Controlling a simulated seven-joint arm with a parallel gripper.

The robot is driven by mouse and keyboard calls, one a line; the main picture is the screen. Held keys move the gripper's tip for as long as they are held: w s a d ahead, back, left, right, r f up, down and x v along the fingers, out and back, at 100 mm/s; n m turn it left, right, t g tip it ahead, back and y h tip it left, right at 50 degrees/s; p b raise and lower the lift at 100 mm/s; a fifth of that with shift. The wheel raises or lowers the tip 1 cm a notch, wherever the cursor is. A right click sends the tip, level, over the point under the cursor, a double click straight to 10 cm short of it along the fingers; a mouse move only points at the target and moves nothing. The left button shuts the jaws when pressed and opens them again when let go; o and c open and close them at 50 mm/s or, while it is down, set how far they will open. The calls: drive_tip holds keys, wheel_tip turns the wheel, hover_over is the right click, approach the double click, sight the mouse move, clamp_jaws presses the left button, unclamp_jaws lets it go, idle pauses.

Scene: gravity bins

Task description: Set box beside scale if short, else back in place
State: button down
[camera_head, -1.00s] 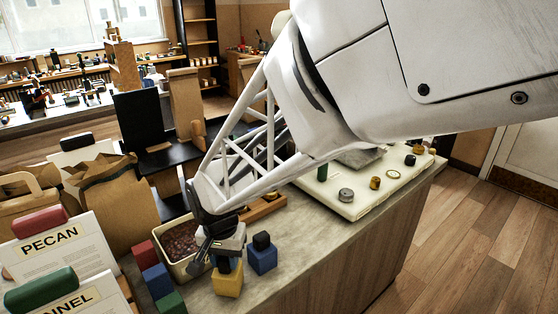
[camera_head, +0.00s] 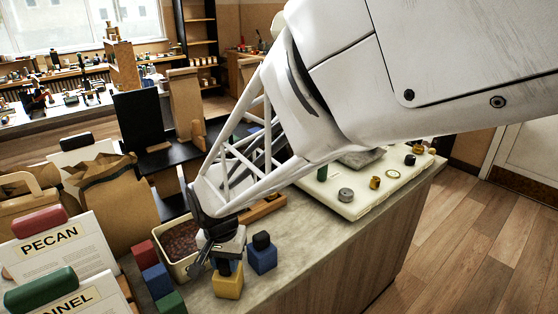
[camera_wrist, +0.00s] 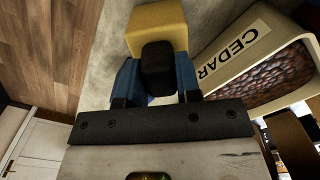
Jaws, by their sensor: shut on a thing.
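A yellow box (camera_head: 228,286) with a black knob is at the front of the grey counter, and it also shows in the wrist view (camera_wrist: 155,25). My gripper (camera_head: 226,266) points down over it. Its blue-padded fingers (camera_wrist: 157,78) are shut on the black knob (camera_wrist: 157,62). The box looks at or just above the counter; I cannot tell whether it touches. A blue box (camera_head: 262,258) with a black knob stands just right of it. No scale is clearly recognisable; a black stand (camera_head: 140,122) with a dark upright panel is behind.
A cream bin (camera_wrist: 222,62) labelled CEDAR holds brown pieces, close beside the yellow box. Red (camera_head: 143,254), blue (camera_head: 158,281) and green (camera_head: 171,303) blocks stand left. A white board (camera_head: 345,207) with small weights lies right. Paper bags (camera_head: 115,198) and a PECAN card (camera_head: 65,255) are left. The front right counter is clear.

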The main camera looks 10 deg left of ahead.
drive_tip(key=shift+f, duration=0.15)
drive_tip(key=c, duration=0.7)
unclamp_jaws()
drive_tip(key=shift+c, duration=0.2)
drive_tip(key=shift+r, duration=3.9)
